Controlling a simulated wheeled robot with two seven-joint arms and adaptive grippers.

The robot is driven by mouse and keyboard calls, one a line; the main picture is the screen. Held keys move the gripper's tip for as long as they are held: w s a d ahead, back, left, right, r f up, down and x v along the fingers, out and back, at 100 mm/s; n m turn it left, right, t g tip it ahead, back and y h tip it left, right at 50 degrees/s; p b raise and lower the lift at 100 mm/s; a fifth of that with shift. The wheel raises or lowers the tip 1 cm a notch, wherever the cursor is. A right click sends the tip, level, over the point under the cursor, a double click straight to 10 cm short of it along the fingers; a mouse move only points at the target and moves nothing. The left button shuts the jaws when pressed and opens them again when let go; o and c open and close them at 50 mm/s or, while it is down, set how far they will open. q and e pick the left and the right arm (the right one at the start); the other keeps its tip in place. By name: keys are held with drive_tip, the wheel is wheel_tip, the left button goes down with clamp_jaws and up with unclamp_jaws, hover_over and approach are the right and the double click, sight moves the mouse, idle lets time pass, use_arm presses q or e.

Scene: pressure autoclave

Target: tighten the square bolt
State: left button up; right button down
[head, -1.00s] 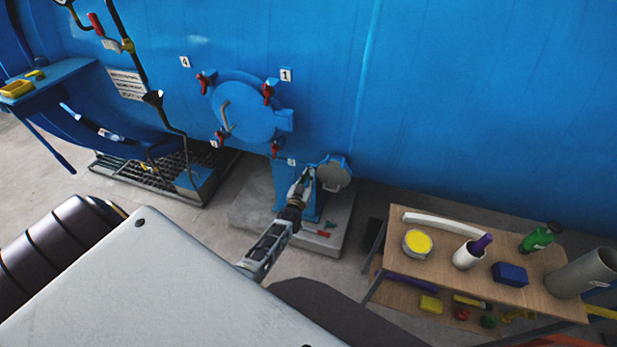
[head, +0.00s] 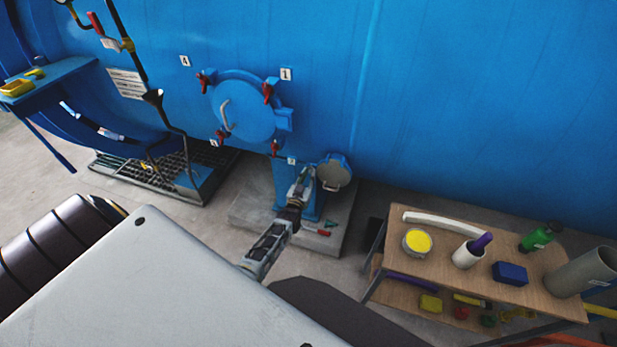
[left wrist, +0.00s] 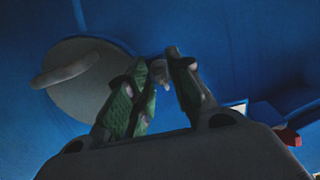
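The blue vessel (head: 470,100) carries a small round grey cover (head: 333,172) with a handle, low beside the blue support. The cover also shows in the left wrist view (left wrist: 85,80). In that view, a small grey piece, apparently the square bolt (left wrist: 160,70), shows at the fingertips. My left gripper (head: 303,178) is beside the cover, on its left. In the left wrist view, its green-padded fingers (left wrist: 160,85) stand apart with a gap between them. The bolt shows in or just beyond that gap; I cannot tell if either finger touches it. My right gripper is out of view.
A round blue hatch (head: 245,112) with red clamps is above left of the gripper. A wooden table (head: 400,270) with a yellow-topped tin, cup and bottle stands right. A red tool (head: 323,232) lies on the concrete plinth (head: 250,215). A metal grating is left.

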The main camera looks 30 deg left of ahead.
use_arm(q)
drive_tip(key=v, duration=1.1)
drive_tip(key=shift+s+d, duration=0.2)
drive_tip(key=shift+s, duration=0.15)
idle(0.8)
drive_tip(key=s+d+f+g+h, duration=0.1)
drive_tip(key=s+d+f+g, duration=0.3)
drive_tip(key=f, duration=0.5)
drive_tip(key=s+d+f+m+g+h, duration=0.1)
drive_tip(key=s+d+f+g, duration=0.1)
drive_tip(key=s+f, duration=0.6)
drive_tip(key=s+d+f+g+h, duration=0.1)
drive_tip(key=s+d+f+g, duration=0.15)
drive_tip(key=f, duration=0.85)
drive_tip(key=s+f+m+g, duration=0.2)
drive_tip(key=s+f+g, duration=0.2)
drive_tip(key=s, duration=1.1)
drive_tip(key=s+d+f+m+g+h, duration=0.1)
drive_tip(key=s+f+g, duration=0.3)
drive_tip(key=s+f, duration=0.5)
drive_tip(key=s+m, duration=0.1)
drive_tip(key=s, duration=0.5)
drive_tip(key=shift+s+f, duration=0.3)
drive_tip(key=shift+f, duration=0.1)
drive_tip(key=shift+s, duration=0.1)
